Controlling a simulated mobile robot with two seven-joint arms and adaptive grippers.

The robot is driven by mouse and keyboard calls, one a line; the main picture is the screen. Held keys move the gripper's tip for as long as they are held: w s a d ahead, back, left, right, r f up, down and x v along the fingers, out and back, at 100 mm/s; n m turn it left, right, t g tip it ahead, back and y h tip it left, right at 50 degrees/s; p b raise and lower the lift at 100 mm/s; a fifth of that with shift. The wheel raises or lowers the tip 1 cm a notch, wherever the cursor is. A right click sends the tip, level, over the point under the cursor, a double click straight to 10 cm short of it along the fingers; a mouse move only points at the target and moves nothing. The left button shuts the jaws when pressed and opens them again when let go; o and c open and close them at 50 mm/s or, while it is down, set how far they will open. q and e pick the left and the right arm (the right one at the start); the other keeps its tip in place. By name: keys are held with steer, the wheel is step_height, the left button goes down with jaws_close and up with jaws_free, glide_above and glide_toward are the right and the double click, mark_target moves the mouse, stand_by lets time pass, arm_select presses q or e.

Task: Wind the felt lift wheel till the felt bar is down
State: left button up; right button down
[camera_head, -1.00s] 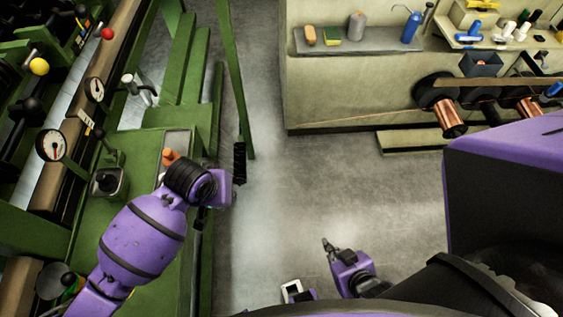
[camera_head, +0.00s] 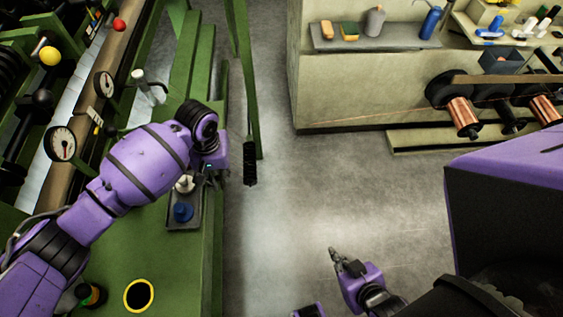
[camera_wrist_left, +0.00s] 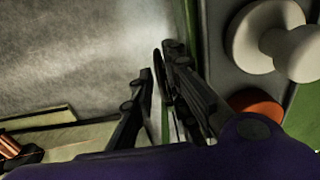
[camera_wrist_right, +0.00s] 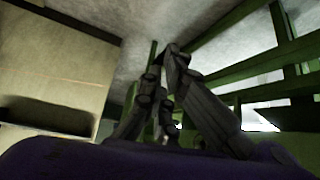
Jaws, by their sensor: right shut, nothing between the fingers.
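I cannot make out the felt lift wheel or the felt bar for certain in any view. The green machine (camera_head: 115,250) fills the left of the head view. My left gripper (camera_wrist_left: 157,60) is over the machine's right edge, beside a small tray; my wrist hides its fingers in the head view. In the left wrist view its two dark fingers lie close together with a thin dark curved edge between them, and I cannot tell whether they grip it. My right gripper (camera_head: 333,253) is shut and empty above the floor; its fingers show in the right wrist view (camera_wrist_right: 163,60).
The tray (camera_head: 183,223) holds a white knob-like piece (camera_head: 184,184), a blue piece (camera_head: 183,212) and an orange piece (camera_wrist_left: 255,104). A black brush (camera_head: 250,165) hangs by a green post (camera_head: 243,80). Dial gauges (camera_head: 62,143) line the machine. Open floor (camera_head: 290,210) lies right.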

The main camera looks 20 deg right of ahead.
arm_select(q)
steer(key=shift+f, duration=0.95)
steer(key=shift+c, duration=0.5)
jaws_close()
